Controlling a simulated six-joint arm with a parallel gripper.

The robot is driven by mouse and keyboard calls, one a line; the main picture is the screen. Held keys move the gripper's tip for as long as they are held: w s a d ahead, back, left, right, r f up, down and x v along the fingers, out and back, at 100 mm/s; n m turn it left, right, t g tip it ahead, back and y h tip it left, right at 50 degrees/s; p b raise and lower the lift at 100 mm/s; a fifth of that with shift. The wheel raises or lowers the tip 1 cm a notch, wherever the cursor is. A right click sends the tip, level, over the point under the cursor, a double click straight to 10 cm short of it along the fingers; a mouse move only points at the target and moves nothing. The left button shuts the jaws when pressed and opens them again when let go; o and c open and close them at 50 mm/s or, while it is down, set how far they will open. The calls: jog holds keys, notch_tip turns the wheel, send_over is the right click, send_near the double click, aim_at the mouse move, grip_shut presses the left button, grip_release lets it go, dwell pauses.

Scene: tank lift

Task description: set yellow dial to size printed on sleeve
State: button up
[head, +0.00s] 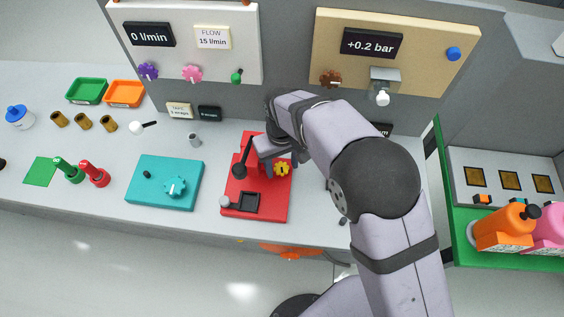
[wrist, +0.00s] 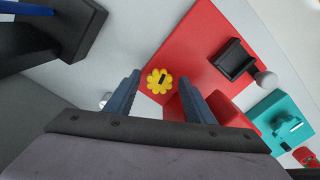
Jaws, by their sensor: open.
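The yellow dial (head: 282,169) is a lobed knob on the red machine (head: 262,207). In the wrist view the dial (wrist: 160,81) shows a dark slot-like mark at its middle. My gripper (wrist: 158,84) is open, with one finger on each side of the dial in that view; I cannot tell whether they touch it. In the head view my gripper (head: 281,160) is at the dial, partly hidden by my arm. A small grey cylinder (head: 194,140) stands behind the teal box; I cannot tell whether it is the sleeve. No printed size is readable.
The red machine has a black lever (head: 241,165) and a black square recess (head: 244,202). A teal box (head: 165,182) with its own dial stands to its left. Several brass cylinders (head: 82,122) stand farther left. A control panel (head: 390,50) rises behind.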

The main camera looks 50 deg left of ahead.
jog(key=c, duration=1.1)
jog(key=shift+o, duration=0.2)
